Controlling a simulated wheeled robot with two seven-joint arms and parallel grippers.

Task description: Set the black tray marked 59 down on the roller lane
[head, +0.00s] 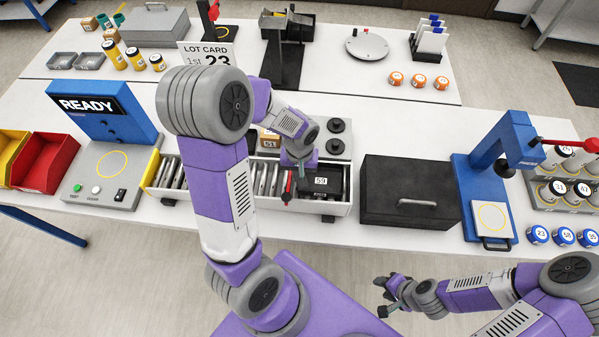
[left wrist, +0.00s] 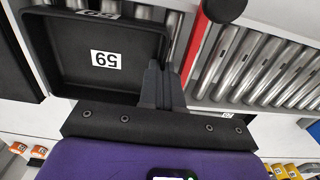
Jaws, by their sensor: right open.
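The black tray marked 59 (head: 322,180) is at the right end of the roller lane (head: 255,198), inside its white side rails. It looks level, on or just above the rollers; I cannot tell which. The tray fills the upper left of the left wrist view (left wrist: 75,75), with its 59 label on the floor. My left gripper (head: 300,170) is at the tray's left wall, its fingers (left wrist: 163,80) close together on that wall. The rollers (left wrist: 260,70) run bare beside it. My right gripper (head: 384,295) is open and empty, in front of the table.
A red lever or stop (head: 287,186) stands close to the tray's left side. A black lidded box (head: 412,190) is right of the lane, and a blue press (head: 490,180) beyond it. The blue READY machine (head: 105,110) stands to the left. Black knobs (head: 335,146) sit behind the tray.

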